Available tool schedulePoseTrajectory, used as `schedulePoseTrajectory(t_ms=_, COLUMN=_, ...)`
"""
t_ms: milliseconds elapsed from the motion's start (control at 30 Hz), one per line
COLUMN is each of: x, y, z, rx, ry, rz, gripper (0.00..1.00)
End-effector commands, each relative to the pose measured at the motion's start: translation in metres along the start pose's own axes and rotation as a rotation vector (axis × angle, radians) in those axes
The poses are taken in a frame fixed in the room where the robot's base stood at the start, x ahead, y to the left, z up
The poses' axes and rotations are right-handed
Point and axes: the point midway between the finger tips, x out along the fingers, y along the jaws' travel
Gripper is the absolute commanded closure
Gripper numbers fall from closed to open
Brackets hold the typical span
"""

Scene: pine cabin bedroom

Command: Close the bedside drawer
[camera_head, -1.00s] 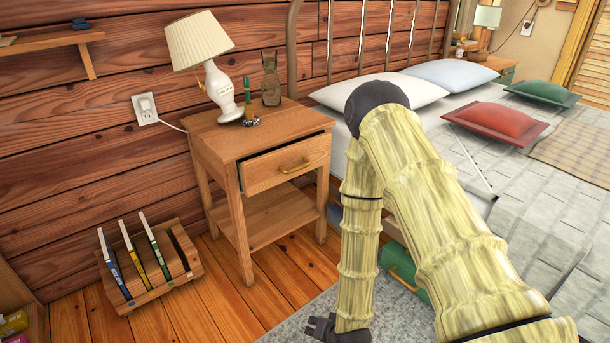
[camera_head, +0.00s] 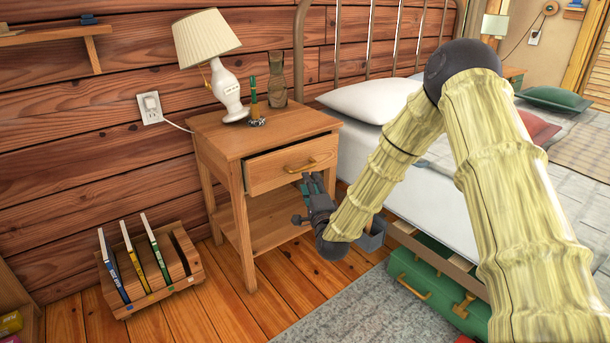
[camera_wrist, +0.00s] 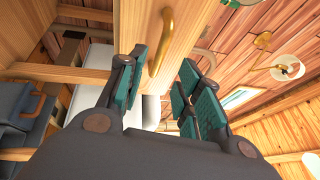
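The bedside drawer (camera_head: 280,172) is partly pulled out of the wooden nightstand (camera_head: 243,139), with a dark gap above its front. A brass handle (camera_head: 300,165) is on the drawer front. My gripper (camera_head: 311,181) is just below and in front of the drawer front in the head view. In the wrist view, my gripper (camera_wrist: 160,92) has its teal-padded fingers spread apart. The drawer front (camera_wrist: 155,45) and brass handle (camera_wrist: 162,40) show beyond and between the fingers. Nothing is held. I cannot tell whether a finger touches the drawer.
A lamp (camera_head: 226,85), a vase (camera_head: 277,78) and a green-topped item (camera_head: 253,97) stand on the nightstand. A book rack (camera_head: 150,280) is on the floor to the left. The bed (camera_head: 420,190) is right of the nightstand, with a green suitcase (camera_head: 425,285) by its base.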

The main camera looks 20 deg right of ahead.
Motion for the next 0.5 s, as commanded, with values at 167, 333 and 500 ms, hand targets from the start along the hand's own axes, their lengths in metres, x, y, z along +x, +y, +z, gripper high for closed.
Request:
schedulePoseTrajectory(t_ms=167, x=0.030, y=0.003, z=0.000, rx=-0.003, ry=-0.001, rz=-0.002, gripper=0.65)
schedulePoseTrajectory(t_ms=333, x=0.052, y=0.003, z=0.000, rx=-0.002, ry=-0.001, rz=-0.001, gripper=0.65)
schedulePoseTrajectory(t_ms=500, x=0.065, y=0.002, z=0.001, rx=-0.002, ry=-0.001, rz=0.001, gripper=0.65)
